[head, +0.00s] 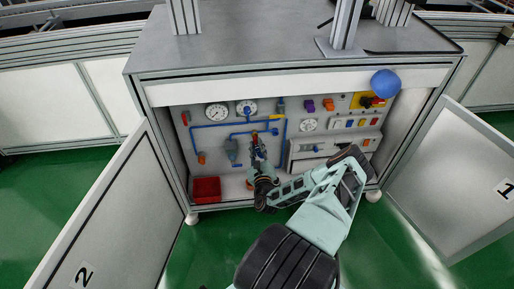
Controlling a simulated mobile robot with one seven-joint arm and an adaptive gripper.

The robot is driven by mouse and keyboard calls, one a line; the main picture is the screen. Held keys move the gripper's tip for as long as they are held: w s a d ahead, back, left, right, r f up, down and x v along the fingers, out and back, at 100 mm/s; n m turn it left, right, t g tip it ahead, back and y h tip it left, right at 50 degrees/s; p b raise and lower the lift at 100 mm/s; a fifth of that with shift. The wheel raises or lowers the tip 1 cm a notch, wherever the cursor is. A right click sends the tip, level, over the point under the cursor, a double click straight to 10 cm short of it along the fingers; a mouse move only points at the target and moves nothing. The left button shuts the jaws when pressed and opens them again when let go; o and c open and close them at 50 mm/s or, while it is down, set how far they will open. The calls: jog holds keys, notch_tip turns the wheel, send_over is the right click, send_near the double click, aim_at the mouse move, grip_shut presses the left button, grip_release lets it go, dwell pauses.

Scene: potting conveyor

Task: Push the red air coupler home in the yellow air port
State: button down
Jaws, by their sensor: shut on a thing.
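My gripper (257,146) reaches into the open cabinet and points at the back panel, just below the blue piping. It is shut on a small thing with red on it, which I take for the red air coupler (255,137). The coupler is mostly hidden by the fingers. A small yellow part (276,117) shows on the panel just above and right of the fingertips; I cannot tell whether it is the yellow air port. I cannot tell whether the coupler touches a port or stands apart from it.
Gauges (216,113), blue pipes (215,126) and coloured connectors surround the gripper. A red bin (206,188) stands at the cabinet's lower left. Open doors (105,215) flank both sides.

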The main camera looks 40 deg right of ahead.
aim_at(256, 143)
jog(key=shift+w+d, duration=0.3)
jog(key=shift+w, duration=0.2)
jog(key=c, duration=1.7)
grip_release()
jog(key=shift+c, duration=0.2)
notch_tip(256, 143, up, 10)
